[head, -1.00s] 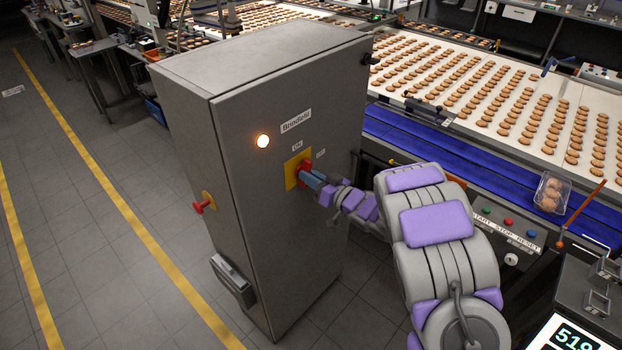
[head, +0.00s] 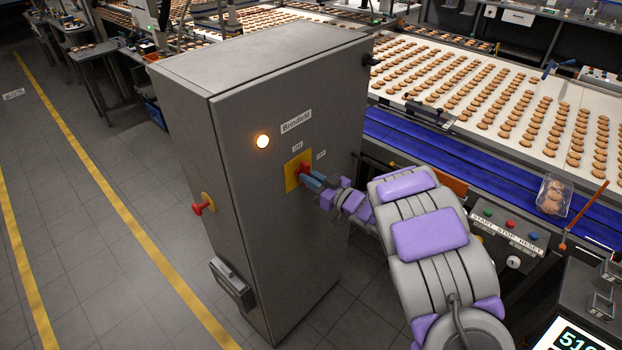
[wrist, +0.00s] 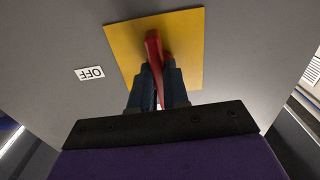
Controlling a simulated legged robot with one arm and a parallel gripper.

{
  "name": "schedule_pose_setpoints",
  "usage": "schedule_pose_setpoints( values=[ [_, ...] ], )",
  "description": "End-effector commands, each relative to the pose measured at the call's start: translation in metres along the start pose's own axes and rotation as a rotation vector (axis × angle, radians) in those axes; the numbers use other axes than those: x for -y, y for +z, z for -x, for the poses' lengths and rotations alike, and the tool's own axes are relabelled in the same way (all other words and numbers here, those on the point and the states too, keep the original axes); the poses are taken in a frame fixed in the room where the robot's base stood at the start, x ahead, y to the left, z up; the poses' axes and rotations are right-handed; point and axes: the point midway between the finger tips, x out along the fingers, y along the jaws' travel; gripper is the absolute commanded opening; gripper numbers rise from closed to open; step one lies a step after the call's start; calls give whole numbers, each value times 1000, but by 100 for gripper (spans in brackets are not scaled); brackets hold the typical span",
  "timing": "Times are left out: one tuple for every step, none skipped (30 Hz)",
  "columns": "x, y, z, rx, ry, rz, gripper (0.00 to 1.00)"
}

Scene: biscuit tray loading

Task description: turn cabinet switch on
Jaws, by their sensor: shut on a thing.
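The grey cabinet (head: 255,210) stands in the middle of the head view. On its front is a yellow plate (head: 291,179) with a red switch handle (head: 303,169). A lit round lamp (head: 263,141) glows above left of the plate. My gripper (head: 312,181) is at the plate, its blue fingers shut on the red handle. In the wrist view the red handle (wrist: 154,50) runs between the two fingers (wrist: 157,85) over the yellow plate (wrist: 190,40). An OFF label (wrist: 90,73) is left of the plate there. An ON label (head: 297,147) sits above the plate in the head view.
A red knob (head: 201,207) sticks out of the cabinet's left side, above a grey box (head: 231,283). A blue conveyor (head: 430,150) and a button panel (head: 508,232) lie to the right. Free floor with yellow lines (head: 110,200) lies left.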

Motion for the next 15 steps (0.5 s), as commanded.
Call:
schedule_pose_setpoints(
  values=[
    [0, 3, 0, 5, 0, -1, 0],
    [0, 2, 0, 5, 0, -1, 18],
    [0, 2, 0, 4, 0, -1, 22],
    [0, 2, 0, 4, 0, -1, 24],
    [0, 2, 0, 3, 0, -1, 27],
    [0, 1, 0, 2, 1, 0, 31],
    [1, 1, 1, 2, 1, 0, 34],
    [1, 0, 1, 1, 1, 0, 37],
    [1, 0, 1, 1, 1, 1, 40],
    [1, 0, 1, 0, 1, 1, 40],
    [1, -1, 1, 0, 1, 1, 40],
    [1, -1, 1, 0, 1, 1, 40],
    [1, -1, 1, -1, 1, 1, 40],
    [1, -1, 1, -1, 1, 1, 40],
    [1, -1, 1, -1, 1, 1, 40]
  ],
)
